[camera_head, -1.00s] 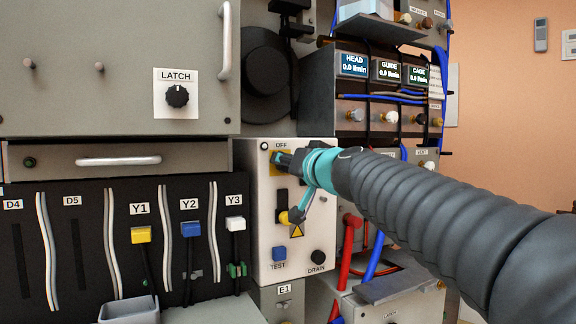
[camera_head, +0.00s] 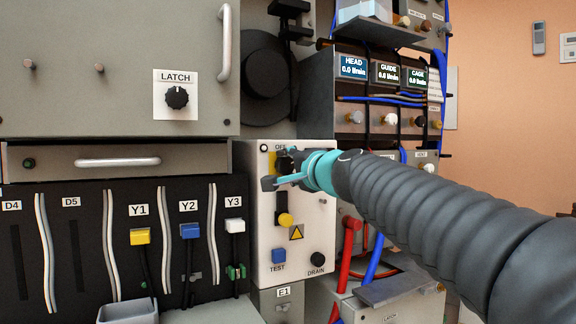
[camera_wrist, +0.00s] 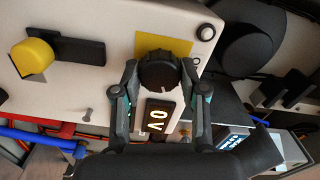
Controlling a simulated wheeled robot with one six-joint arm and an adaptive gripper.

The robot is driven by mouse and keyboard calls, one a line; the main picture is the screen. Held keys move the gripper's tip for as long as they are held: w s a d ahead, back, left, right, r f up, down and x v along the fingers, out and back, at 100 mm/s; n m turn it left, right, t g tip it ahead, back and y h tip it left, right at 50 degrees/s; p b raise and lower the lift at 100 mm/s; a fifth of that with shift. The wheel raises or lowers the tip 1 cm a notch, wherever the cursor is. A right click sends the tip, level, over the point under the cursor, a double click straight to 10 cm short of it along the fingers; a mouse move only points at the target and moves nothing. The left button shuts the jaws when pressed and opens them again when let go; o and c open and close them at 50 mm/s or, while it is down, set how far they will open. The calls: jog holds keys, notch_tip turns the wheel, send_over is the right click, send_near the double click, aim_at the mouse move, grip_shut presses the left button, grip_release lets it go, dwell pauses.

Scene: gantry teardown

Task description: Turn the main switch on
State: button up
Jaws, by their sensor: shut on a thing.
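The main switch is a round black knob (camera_wrist: 157,72) on a yellow plate (camera_wrist: 180,45), shown in the wrist view. In the head view its yellow plate (camera_head: 275,160) shows under the OFF label, with the knob partly hidden by my gripper. My gripper (camera_wrist: 159,68) is shut on the knob, with one fingertip on each side of it. In the head view my gripper (camera_head: 284,170) reaches the panel from the right. A small dark display reading 0V (camera_wrist: 158,116) sits beside the knob.
The white panel also holds a yellow-tipped lever (camera_head: 286,220), a blue TEST button (camera_head: 278,255) and a black DRAIN knob (camera_head: 317,257). Red hoses (camera_head: 348,250) run below my arm. A grey box with HEAD, GUIDE and CAGE displays (camera_head: 388,72) stands above it.

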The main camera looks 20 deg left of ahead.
jog(key=m, duration=0.5)
jog(key=shift+f+p, duration=0.1)
jog(key=shift+p, duration=0.25)
jog(key=shift+m, duration=0.3)
jog(key=o, duration=1.1)
jog(key=shift+o, duration=0.2)
jog(key=v, duration=1.2)
